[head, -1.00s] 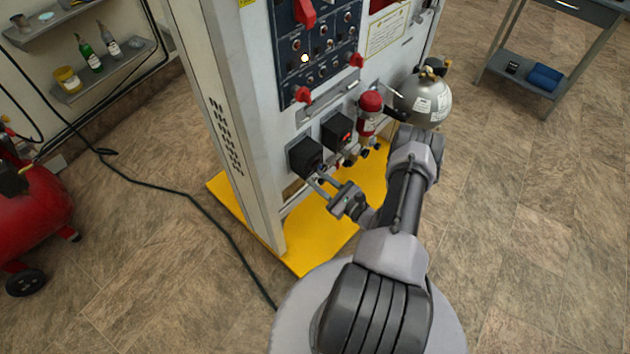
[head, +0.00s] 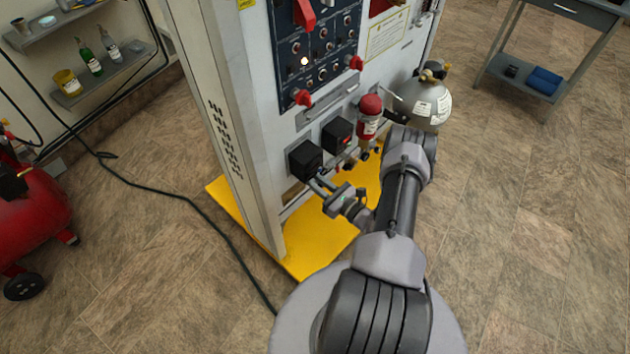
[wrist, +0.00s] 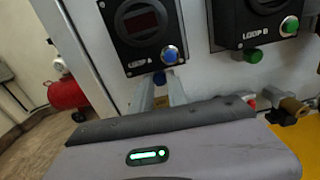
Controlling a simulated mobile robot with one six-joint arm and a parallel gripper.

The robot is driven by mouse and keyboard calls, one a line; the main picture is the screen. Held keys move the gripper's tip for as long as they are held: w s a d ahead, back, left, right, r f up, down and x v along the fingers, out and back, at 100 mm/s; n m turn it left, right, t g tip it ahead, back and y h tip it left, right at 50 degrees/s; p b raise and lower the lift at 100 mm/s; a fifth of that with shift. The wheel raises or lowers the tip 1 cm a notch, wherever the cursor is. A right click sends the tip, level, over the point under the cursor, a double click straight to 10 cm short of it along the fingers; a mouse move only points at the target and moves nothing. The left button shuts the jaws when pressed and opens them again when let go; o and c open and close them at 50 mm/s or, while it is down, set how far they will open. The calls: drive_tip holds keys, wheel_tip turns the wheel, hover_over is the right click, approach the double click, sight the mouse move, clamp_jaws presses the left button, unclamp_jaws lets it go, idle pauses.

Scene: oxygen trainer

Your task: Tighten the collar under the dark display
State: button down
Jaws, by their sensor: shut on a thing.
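The dark display is on the left black box, marked LOOP A (wrist: 140,25); the box also shows in the head view (head: 305,160). Its screen looks unlit, and a blue button sits at its lower right. My gripper (wrist: 161,88) reaches in just below this box, its fingers pointing toward the panel. It is shut on the collar (wrist: 162,101), of which only a small brass-coloured bit shows between the fingers. A blue round part (wrist: 160,78) sits just beyond the fingertips. In the head view, my gripper (head: 320,185) hides the collar.
The LOOP B box (wrist: 262,20) stands to the right, with a lit red display in the head view. A green cap (wrist: 253,56) and brass fitting (wrist: 295,106) are right of my gripper.

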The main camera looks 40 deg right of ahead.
drive_tip(key=shift+m, duration=0.6)
drive_tip(key=c, duration=1.6)
unclamp_jaws()
